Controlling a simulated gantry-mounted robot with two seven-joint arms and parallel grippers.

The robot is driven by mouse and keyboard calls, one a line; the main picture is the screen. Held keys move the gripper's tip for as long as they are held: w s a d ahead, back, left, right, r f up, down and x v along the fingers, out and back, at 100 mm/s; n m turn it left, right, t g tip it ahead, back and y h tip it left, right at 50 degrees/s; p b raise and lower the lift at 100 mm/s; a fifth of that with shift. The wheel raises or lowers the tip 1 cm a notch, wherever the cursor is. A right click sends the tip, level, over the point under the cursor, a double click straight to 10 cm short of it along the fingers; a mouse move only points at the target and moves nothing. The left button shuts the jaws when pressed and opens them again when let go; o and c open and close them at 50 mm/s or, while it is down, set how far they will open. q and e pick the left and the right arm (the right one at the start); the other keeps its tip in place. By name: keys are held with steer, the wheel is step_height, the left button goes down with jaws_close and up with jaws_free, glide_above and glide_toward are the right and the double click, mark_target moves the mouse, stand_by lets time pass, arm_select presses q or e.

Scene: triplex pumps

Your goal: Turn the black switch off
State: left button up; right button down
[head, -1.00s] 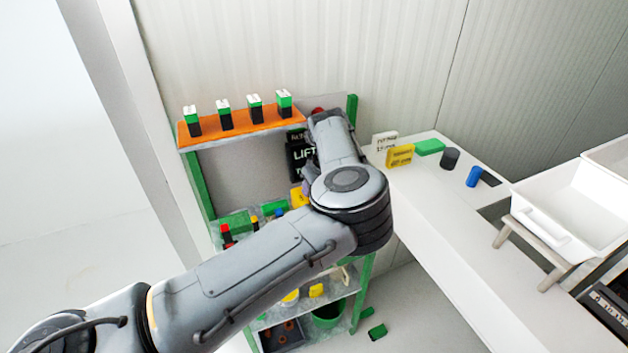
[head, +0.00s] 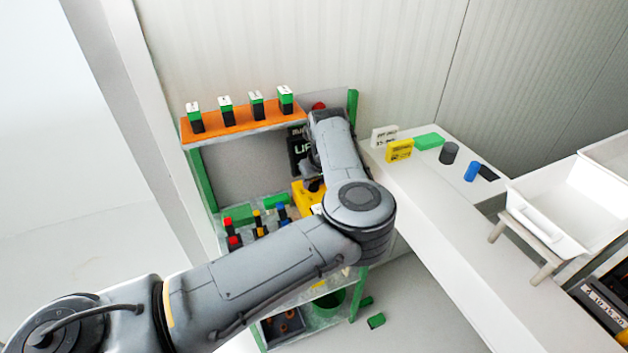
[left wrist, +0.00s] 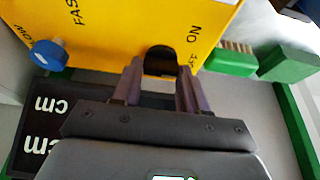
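The black switch (left wrist: 161,56) sits on the face of a yellow box (left wrist: 110,30), near the "ON" lettering and partly covered "OFF" lettering. In the head view the yellow box (head: 301,199) stands on the middle shelf, partly behind my arm. My left gripper (left wrist: 158,75) is open, its two purple fingers pointing at the box with the switch between their tips. I cannot tell whether the fingers touch the switch. In the head view my wrist hides most of this gripper. My right gripper is not in view.
A black sign (head: 298,152) stands behind my wrist. An orange shelf (head: 243,121) holds several green-and-black blocks above. A white counter (head: 440,220) lies to the right.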

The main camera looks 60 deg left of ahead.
arm_select(q)
steer(key=shift+o, duration=0.7)
steer(key=shift+r, duration=0.1)
steer(key=p+v, duration=0.1)
steer(key=v, duration=0.9)
steer(key=shift+r, duration=0.3)
steer(key=shift+d, duration=0.15)
